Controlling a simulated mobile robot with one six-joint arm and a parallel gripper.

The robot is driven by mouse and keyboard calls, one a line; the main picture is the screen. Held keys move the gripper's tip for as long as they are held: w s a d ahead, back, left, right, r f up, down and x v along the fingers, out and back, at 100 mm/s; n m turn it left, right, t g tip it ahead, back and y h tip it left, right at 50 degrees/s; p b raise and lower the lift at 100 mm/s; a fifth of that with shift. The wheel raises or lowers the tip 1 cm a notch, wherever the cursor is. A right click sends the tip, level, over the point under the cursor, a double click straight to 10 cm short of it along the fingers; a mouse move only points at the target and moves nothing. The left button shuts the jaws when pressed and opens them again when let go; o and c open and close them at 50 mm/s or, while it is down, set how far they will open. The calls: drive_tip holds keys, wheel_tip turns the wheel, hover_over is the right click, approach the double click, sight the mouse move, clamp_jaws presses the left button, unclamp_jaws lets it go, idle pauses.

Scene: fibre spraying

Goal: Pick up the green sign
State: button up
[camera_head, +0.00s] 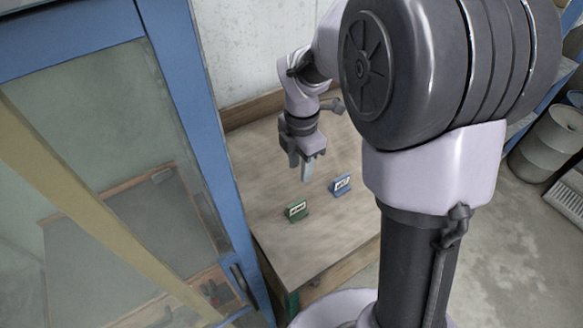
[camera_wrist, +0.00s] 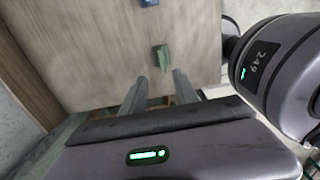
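The green sign (camera_head: 296,211) stands on the wooden table near its left front part, with a white label on its face. In the wrist view the green sign (camera_wrist: 160,57) lies beyond the fingertips, roughly in line with the space between them. My gripper (camera_head: 307,172) is above the table, behind the signs in the head view, and apart from both. In the wrist view its two fingers (camera_wrist: 163,77) are spread with nothing between them. The blue sign (camera_head: 341,184) stands to the right of the green one; it also shows at the top of the wrist view (camera_wrist: 149,3).
The wooden table (camera_head: 270,240) is otherwise bare around the signs. A blue-framed glazed cabinet (camera_head: 205,130) stands close along its left side. A concrete wall (camera_head: 240,50) is behind. A grey barrel (camera_head: 548,145) stands on the floor at far right.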

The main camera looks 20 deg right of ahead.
sight(297, 203)
drive_tip(key=f+b, duration=0.1)
drive_tip(key=f, duration=0.2)
drive_tip(key=f+b, duration=0.2)
drive_tip(key=f, duration=0.2)
drive_tip(key=s+f+b, duration=0.1)
drive_tip(key=f, duration=0.3)
drive_tip(key=shift+a+f, duration=0.2)
drive_tip(key=shift+a, duration=0.1)
drive_tip(key=f+b, duration=0.2)
drive_tip(key=f, duration=0.3)
drive_tip(key=shift+w+b, duration=0.25)
drive_tip(key=shift+b, duration=0.15)
drive_tip(key=shift+r, duration=0.2)
drive_tip(key=shift+c, duration=0.7)
clamp_jaws()
